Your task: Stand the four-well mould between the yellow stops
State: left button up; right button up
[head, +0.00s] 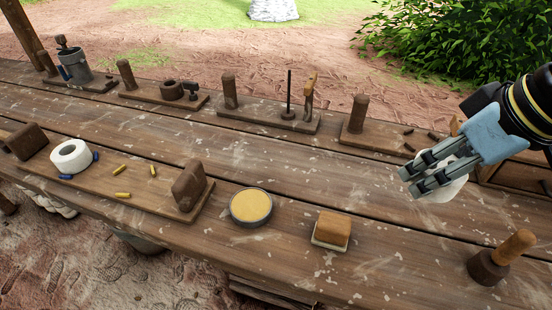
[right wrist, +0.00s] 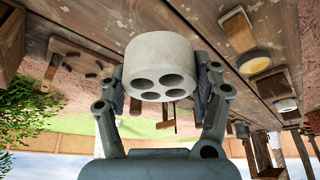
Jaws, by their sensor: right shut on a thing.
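The four-well mould is a pale, short cylinder, partly hidden by the fingers in the head view (head: 455,187). In the right wrist view the mould (right wrist: 160,62) shows its four round wells, facing the camera. My right gripper (head: 409,183) is shut on the mould's sides and holds it above the right part of the bench. The yellow stops (head: 122,195) are small pegs on a long wooden board (head: 140,185) at the left, far from my right gripper. The board between them looks empty. My left gripper is not in view.
A white ring-shaped piece (head: 72,156) sits on the board by blue pegs (head: 66,177). An upright brown block (head: 189,185) stands at the board's right end. A round yellow tin (head: 251,206), a sponge-like block (head: 332,229) and a wooden-handled tool (head: 502,258) stand in front. Mid-bench is clear.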

aim_at(133, 181)
jog(key=i+j, duration=0.1)
jog(key=j, duration=1.05)
jog(key=i+j, duration=0.15)
jog(key=j, duration=0.4)
jog(key=i+j, duration=0.1)
jog(key=j, duration=0.5)
